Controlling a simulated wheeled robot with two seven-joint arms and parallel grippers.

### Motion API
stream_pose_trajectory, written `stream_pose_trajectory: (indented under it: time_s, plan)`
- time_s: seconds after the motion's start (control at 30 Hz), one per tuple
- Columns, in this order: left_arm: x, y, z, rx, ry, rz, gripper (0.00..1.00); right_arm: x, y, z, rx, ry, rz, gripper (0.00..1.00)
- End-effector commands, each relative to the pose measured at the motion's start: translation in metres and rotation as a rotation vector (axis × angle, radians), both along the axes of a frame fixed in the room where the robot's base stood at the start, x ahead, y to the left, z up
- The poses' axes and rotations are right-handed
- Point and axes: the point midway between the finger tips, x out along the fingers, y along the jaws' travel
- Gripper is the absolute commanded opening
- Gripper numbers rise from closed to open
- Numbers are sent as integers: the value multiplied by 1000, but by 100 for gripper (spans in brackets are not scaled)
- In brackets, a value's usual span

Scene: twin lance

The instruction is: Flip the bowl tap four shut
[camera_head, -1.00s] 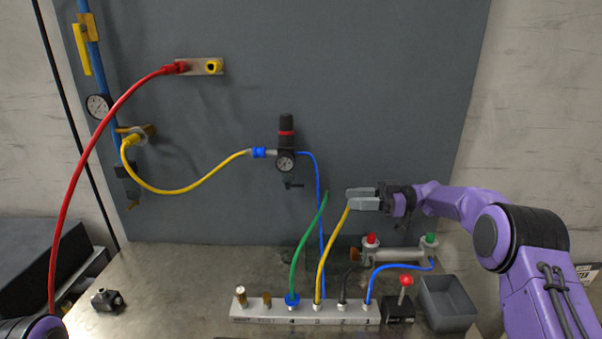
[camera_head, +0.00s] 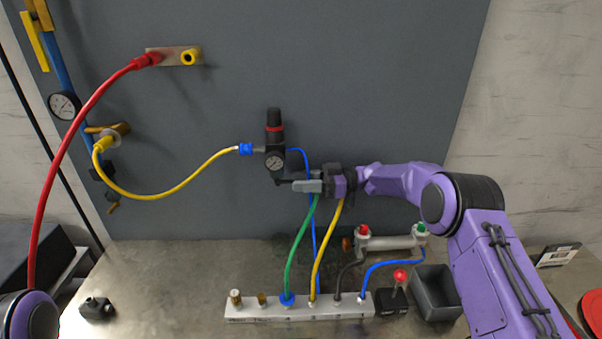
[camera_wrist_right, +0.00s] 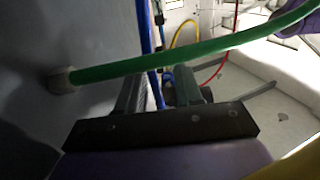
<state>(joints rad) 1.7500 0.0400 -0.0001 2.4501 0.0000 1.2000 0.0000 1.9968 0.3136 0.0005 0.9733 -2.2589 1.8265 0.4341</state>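The black filter-regulator (camera_head: 274,140) with a red ring and a round gauge hangs on the grey panel in the head view. A small dark tap (camera_head: 281,181) sticks out just below it; its handle's angle is hard to make out. My right gripper (camera_head: 302,185) is at the tap's right side, its fingers pointing left and partly overlapping the tap's end. In the right wrist view the two fingers (camera_wrist_right: 160,95) stand apart, with a dark shape beyond them. I cannot tell whether they touch the tap. My left gripper is out of view.
A green hose (camera_head: 299,250) and a yellow hose (camera_head: 325,250) rise from the manifold (camera_head: 245,313) to beside my right gripper. The green hose (camera_wrist_right: 180,57) crosses close in the wrist view. A blue hose runs down from the regulator. A grey bin (camera_head: 430,300) stands at right.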

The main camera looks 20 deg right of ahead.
Motion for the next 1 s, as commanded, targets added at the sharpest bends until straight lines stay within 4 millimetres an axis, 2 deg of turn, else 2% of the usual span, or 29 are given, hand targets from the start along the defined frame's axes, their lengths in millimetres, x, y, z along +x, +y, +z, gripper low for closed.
stream_pose_trajectory:
  time_s: [0.1,0.33,0.37,0.43,0.47,0.77,1.0]
  plan:
    - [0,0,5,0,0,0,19,2,7,1,0,1,-2,35]
    - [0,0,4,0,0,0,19,2,8,-1,0,0,-2,35]
    - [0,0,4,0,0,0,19,2,8,-1,0,0,-2,29]
    - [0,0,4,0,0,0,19,2,8,-1,0,0,-2,6]
    - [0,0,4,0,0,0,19,2,8,-1,0,0,-2,0]
    - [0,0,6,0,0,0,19,1,7,0,-1,0,-14,0]
    - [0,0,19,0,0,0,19,-5,10,3,0,3,-106,0]
